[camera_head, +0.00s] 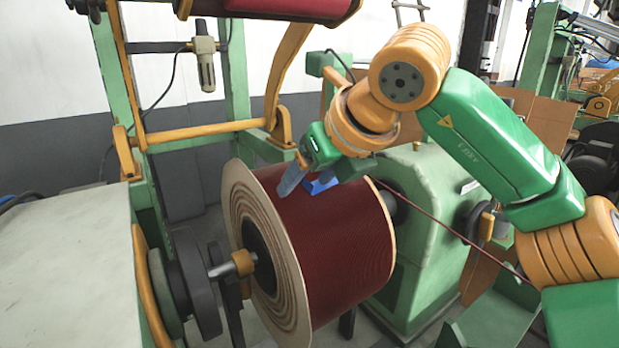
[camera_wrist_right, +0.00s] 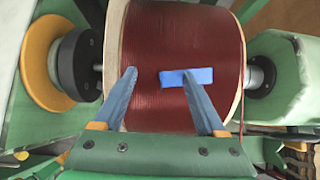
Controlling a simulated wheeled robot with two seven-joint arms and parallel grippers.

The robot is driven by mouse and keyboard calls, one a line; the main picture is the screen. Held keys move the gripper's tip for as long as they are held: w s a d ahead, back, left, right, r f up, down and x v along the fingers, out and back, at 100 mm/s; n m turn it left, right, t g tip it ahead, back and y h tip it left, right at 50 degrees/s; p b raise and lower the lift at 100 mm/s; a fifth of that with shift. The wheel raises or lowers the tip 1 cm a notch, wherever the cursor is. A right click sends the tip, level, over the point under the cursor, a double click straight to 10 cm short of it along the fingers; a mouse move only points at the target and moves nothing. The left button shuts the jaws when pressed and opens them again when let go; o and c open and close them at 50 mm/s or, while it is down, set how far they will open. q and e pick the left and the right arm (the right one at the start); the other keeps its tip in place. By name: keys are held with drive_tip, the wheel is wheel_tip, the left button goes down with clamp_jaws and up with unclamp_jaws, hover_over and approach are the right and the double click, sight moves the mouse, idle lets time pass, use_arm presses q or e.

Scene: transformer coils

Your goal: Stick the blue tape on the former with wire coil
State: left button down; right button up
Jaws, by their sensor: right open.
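The former with wire coil (camera_head: 335,240) is a large spool wound with dark red wire between pale flanges, mounted on a horizontal shaft. It fills the upper middle of the right wrist view (camera_wrist_right: 150,40). The blue tape (camera_head: 321,183) is a short strip lying against the top of the winding; it also shows in the right wrist view (camera_wrist_right: 174,78). My right gripper (camera_head: 300,183) is over the winding. In the right wrist view its fingers (camera_wrist_right: 160,82) are spread apart, with the right finger overlapping the tape's right part. My left gripper is not in view.
A green machine housing (camera_head: 425,215) stands right of the spool, with a red wire (camera_head: 450,228) running past it. A green frame with an orange bar (camera_head: 205,131) rises behind. A grey-topped surface (camera_head: 65,250) is at left.

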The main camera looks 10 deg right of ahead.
idle(0.3)
drive_tip(key=shift+r+p, duration=2.45)
drive_tip(key=shift+r, duration=0.15)
drive_tip(key=shift+f, duration=0.1)
